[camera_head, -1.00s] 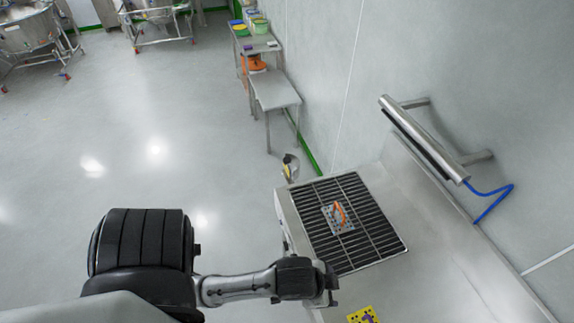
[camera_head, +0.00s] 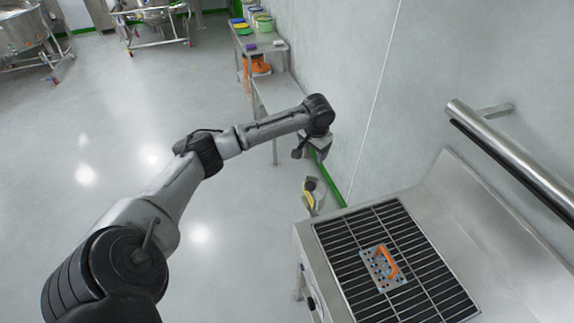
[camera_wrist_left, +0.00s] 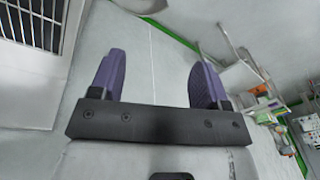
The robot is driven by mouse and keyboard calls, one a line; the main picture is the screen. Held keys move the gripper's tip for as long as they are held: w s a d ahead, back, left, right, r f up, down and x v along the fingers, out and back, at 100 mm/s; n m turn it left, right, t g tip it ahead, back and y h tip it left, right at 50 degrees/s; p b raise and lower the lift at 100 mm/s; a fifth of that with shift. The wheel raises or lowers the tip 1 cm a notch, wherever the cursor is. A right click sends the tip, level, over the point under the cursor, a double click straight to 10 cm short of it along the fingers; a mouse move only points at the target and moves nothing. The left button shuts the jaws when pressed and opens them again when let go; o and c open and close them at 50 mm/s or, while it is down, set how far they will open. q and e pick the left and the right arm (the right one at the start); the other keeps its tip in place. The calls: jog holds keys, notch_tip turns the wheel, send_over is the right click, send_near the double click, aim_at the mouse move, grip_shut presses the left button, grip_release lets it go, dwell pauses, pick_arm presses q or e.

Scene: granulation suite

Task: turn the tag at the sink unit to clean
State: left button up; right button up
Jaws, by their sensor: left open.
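The sink unit (camera_head: 305,240) stands at the lower right in the head view, with a dark slatted grate in its top. A small yellow and grey piece (camera_head: 310,196) shows beyond its far left corner; I cannot tell whether it is the tag, and no lettering can be read. My left gripper (camera_head: 312,150) is raised near the wall, beyond that corner and apart from the unit. In the left wrist view its two purple fingers (camera_wrist_left: 157,80) stand wide apart with nothing between them. My right gripper is not in view.
A perforated plate with an orange handle (camera_head: 386,262) lies on the grate. A steel bar (camera_head: 515,160) is mounted on the wall above the unit. A steel table (camera_head: 283,92) with coloured containers stands at the back.

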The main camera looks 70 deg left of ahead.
aim_at(310, 185)
pick_arm(q)
jog(key=f+n, duration=0.1)
jog(key=f, duration=0.3)
jog(key=d+f+n+h, duration=0.1)
jog(key=f, duration=0.3)
jog(key=s+f+n, duration=0.1)
jog(key=f, duration=0.3)
jog(key=shift+d+f+n+g+h+b, duration=0.25)
jog(key=shift+d+n+g+h+b, duration=0.05)
jog(key=shift+d+n+g+b, duration=0.1)
jog(key=shift+f, duration=1.1)
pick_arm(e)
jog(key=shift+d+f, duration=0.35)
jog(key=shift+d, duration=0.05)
pick_arm(q)
jog(key=shift+c, duration=0.3)
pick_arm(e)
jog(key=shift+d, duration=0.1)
